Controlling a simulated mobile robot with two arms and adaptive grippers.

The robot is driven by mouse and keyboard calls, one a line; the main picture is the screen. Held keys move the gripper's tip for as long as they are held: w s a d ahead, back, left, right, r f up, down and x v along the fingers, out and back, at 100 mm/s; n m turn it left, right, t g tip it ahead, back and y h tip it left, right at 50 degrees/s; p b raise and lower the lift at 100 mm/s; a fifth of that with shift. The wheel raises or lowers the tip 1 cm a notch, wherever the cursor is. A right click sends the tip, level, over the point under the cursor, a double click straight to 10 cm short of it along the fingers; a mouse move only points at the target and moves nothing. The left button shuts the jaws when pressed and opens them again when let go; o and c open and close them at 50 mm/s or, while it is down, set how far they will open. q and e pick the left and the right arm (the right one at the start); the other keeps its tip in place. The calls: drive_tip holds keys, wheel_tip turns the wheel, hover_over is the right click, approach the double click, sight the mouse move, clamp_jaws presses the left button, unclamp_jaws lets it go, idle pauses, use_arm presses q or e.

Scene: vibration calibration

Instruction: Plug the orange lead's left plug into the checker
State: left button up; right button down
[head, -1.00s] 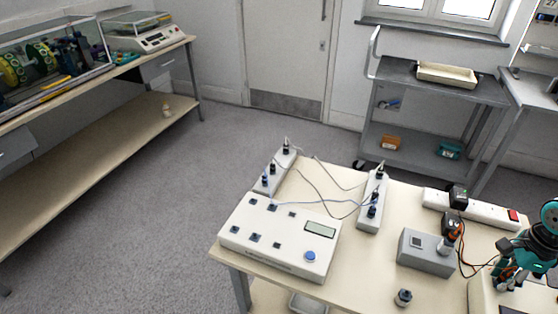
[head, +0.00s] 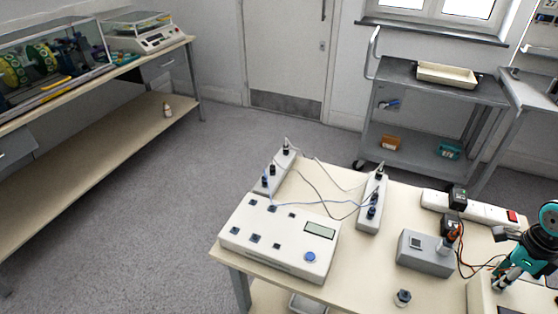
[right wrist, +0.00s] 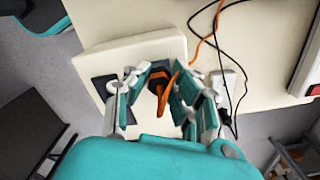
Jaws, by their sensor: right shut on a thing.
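My right gripper (head: 503,284) is at the right edge of the table in the head view, pointing down over a beige box (head: 477,292) with dark panels, probably the checker. In the right wrist view, the gripper (right wrist: 158,88) is shut around a dark plug with an orange end (right wrist: 158,76), above a dark panel of the beige box (right wrist: 88,60). Whether the plug sits in a socket or just above it cannot be told. The orange lead (right wrist: 196,42) runs from the plug up past the box. My left gripper is not in view.
A grey box (head: 424,260) with an orange-ended plug stands left of the gripper. A white power strip (head: 482,211) with black adapters lies behind it. A large white panel box (head: 270,245) and two strips with plugs stand on the left. Loose wires cross near the gripper.

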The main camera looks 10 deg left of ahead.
drive_tip(key=shift+m, duration=1.3)
drive_tip(key=m, duration=0.4)
drive_tip(key=shift+p, duration=0.4)
drive_tip(key=c, duration=1.1)
unclamp_jaws()
drive_tip(key=shift+r, duration=0.2)
